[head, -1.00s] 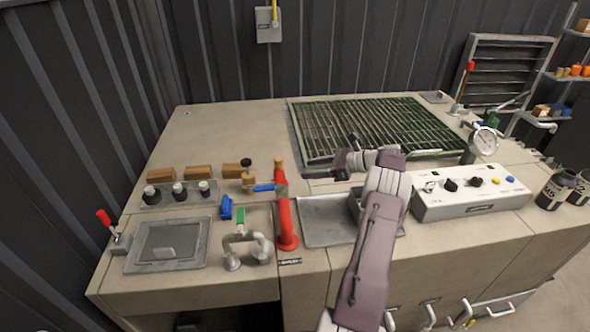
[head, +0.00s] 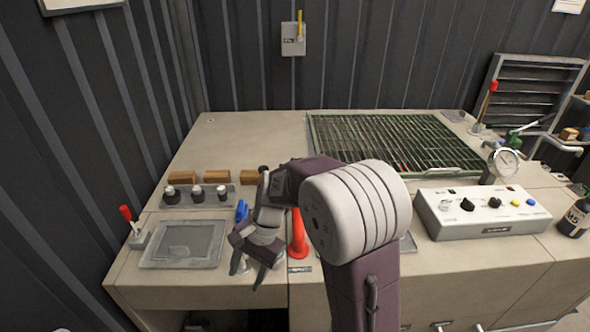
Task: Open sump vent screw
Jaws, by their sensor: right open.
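My right gripper (head: 249,270) is open and empty, its fingers pointing down over the front left of the bench. It covers the grey pipe fitting there. A small black knob (head: 263,169) shows just behind my right arm; the brass fitting under it is hidden. I cannot tell for sure which part is the sump vent screw. A blue lever (head: 241,211) stands just behind the gripper. My left gripper is not in view.
A red-handled lever (head: 130,222) stands at the bench's left edge. A white control box (head: 482,214) and a gauge (head: 505,164) are on the right. The back left benchtop is clear.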

